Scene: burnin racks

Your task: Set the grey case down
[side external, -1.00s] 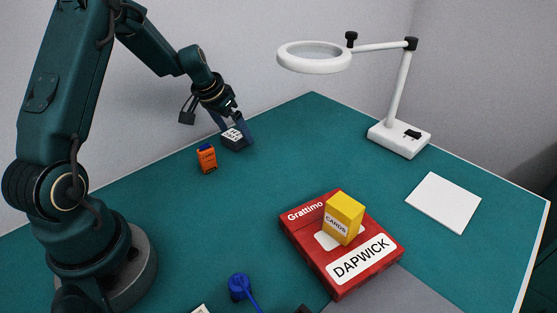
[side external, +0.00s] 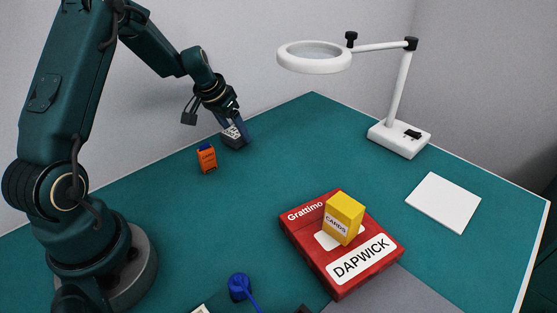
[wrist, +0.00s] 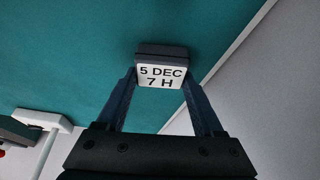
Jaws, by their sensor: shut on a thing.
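The grey case (side external: 235,137) is a small dark grey box with a white label. In the wrist view the grey case (wrist: 162,52) shows its label, reading "5 DEC 7 H", facing the camera. My gripper (side external: 232,127) is at the back of the table near the wall, with its fingers on either side of the case. In the wrist view my gripper (wrist: 160,85) is shut on the case. The case is at or very near the table top; I cannot tell whether its underside touches.
An orange box (side external: 207,159) with a blue top stands just left of the case. A red box (side external: 300,228) carries a yellow cards box (side external: 344,217). A white magnifier lamp (side external: 398,138) and a white sheet (side external: 443,201) are at right. Table between is clear.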

